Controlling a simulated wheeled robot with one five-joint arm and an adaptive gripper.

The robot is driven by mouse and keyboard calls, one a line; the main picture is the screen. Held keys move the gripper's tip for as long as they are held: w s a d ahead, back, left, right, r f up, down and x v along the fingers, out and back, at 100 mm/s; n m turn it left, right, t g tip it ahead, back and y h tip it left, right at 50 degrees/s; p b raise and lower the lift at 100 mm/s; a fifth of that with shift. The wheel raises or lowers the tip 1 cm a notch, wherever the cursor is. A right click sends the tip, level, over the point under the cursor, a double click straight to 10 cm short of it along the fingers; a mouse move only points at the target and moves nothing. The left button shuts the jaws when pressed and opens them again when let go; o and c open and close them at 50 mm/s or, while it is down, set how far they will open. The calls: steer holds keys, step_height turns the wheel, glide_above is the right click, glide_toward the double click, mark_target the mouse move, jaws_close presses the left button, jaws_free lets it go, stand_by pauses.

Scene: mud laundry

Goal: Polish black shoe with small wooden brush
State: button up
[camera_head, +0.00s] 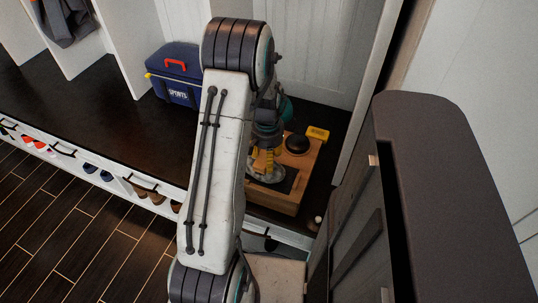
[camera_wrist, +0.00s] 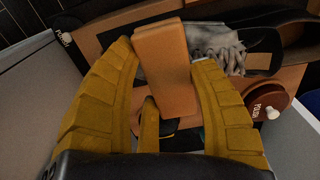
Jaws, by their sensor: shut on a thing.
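My gripper (camera_head: 264,160) reaches down over the wooden box (camera_head: 285,205) at the back of the dark bench. In the wrist view its yellow fingers (camera_wrist: 164,54) are shut on an orange-brown wooden block (camera_wrist: 166,80), which looks like the small wooden brush. No bristles show. Grey cloth (camera_wrist: 218,46) lies in a compartment just beyond the block. A round brown tin (camera_wrist: 266,98) with partly readable lettering is to the right. I cannot make out the black shoe with certainty; dark shapes under the block are mostly hidden by the fingers.
A blue sports bag (camera_head: 176,75) with a red handle stands on the bench (camera_head: 85,95). A yellow object (camera_head: 318,133) lies at the box's far right corner. A dark cabinet (camera_head: 450,190) stands close on the right. Several shoes (camera_head: 35,142) sit on the low shelf; the bench's left part is clear.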

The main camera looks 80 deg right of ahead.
stand_by(0.8)
steer(key=shift+s+d+p, duration=0.25)
steer(key=shift+d, duration=0.6)
steer(key=shift+s+d+p, duration=0.2)
steer(key=shift+d, duration=0.65)
steer(key=shift+a, duration=0.1)
steer(key=shift+w+a+b, duration=0.25)
steer(key=shift+a+b, duration=0.1)
steer(key=shift+a, duration=0.5)
steer(key=shift+w+a+b, duration=0.2)
steer(key=shift+a+b, duration=0.15)
steer(key=shift+a, duration=0.45)
steer(key=shift+s+d+p, duration=0.25)
steer(key=shift+d, duration=0.6)
steer(key=shift+s+d+p, duration=0.2)
steer(key=shift+d, duration=0.65)
